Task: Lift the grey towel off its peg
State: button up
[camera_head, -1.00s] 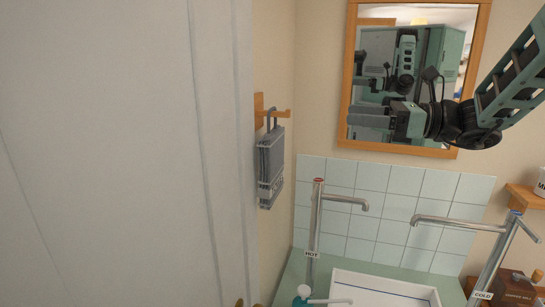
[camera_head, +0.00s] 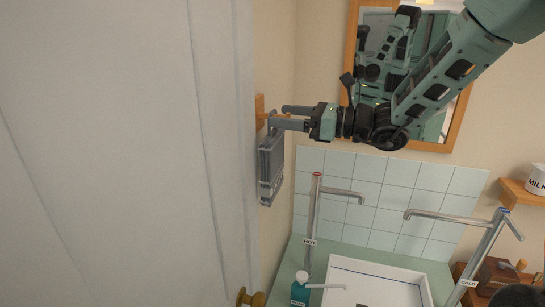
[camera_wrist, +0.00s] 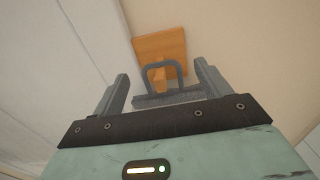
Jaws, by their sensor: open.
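The grey towel (camera_head: 271,170) hangs folded on the wall beside the door, with a pale band near its lower end. Its grey loop (camera_wrist: 164,70) is over the wooden peg (camera_wrist: 158,76), which sticks out from a square wooden plate (camera_wrist: 162,46). My gripper (camera_head: 283,116) is at peg height, pointing left at the top of the towel. In the wrist view my open gripper (camera_wrist: 160,88) has one finger on each side of the loop and the towel's top edge. I see gaps between both fingers and the loop. The fingers partly hide the peg in the head view.
A white door (camera_head: 120,150) stands close on the left, with a brass knob (camera_head: 250,298). Below are a sink (camera_head: 375,285), the hot tap (camera_head: 314,215), the cold tap (camera_head: 480,255) and a teal soap bottle (camera_head: 300,288). A mirror (camera_head: 352,50) hangs behind my arm.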

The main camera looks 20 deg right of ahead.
jog(key=shift+x, duration=1.05)
jog(key=c, duration=1.4)
jog(key=shift+r, duration=0.1)
